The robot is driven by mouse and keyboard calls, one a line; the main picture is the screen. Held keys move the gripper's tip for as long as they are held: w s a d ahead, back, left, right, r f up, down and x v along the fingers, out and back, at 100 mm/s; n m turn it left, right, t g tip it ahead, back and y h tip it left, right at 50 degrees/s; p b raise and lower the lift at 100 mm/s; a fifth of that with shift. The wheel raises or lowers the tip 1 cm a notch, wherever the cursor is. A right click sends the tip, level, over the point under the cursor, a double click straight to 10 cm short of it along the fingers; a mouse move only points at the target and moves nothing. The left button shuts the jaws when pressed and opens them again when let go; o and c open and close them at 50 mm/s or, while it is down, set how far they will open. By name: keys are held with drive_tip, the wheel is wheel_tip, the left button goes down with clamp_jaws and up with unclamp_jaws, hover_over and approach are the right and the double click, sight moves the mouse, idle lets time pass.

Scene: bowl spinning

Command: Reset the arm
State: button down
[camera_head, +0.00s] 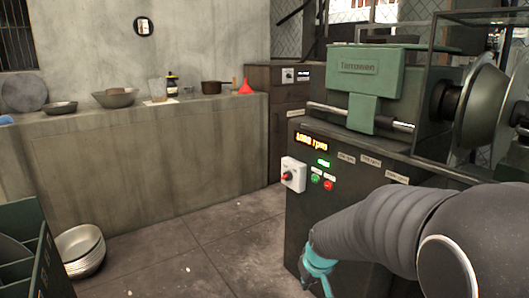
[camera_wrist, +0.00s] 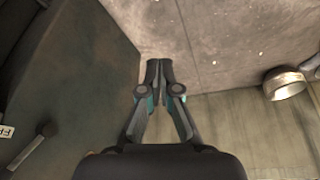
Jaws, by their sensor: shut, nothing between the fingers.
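My gripper (camera_wrist: 158,66) is shut and empty in the wrist view, its two dark fingers together over the grey floor. In the head view my gripper is only partly seen as a teal piece at the end of my dark arm, low in front of the machine cabinet (camera_head: 340,197). Its fingertips are hard to make out there. The arm reaches in from the right edge and bends down to the left. The cabinet side also shows on the left in the wrist view (camera_wrist: 75,75).
The green spinning machine (camera_head: 365,72) with its large disc (camera_head: 492,103) stands on the cabinet. A switch box (camera_head: 293,174) sticks out from the cabinet's front. A concrete counter (camera_head: 130,139) runs behind. The middle floor is clear.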

drive_tip(key=s+d+r+m, duration=0.1)
drive_tip(key=s+r, duration=0.3)
drive_tip(key=s, duration=0.4)
drive_tip(key=s+d+r+m+t, duration=0.1)
drive_tip(key=s+d+r, duration=0.1)
drive_tip(key=s+r, duration=0.3)
drive_tip(key=s+d+r+m, duration=0.1)
drive_tip(key=s+r, duration=0.4)
drive_tip(key=s, duration=0.5)
drive_tip(key=shift+s+d+h+p, duration=0.25)
drive_tip(key=shift+s+h+p, duration=0.05)
drive_tip(key=shift+h+p, duration=0.1)
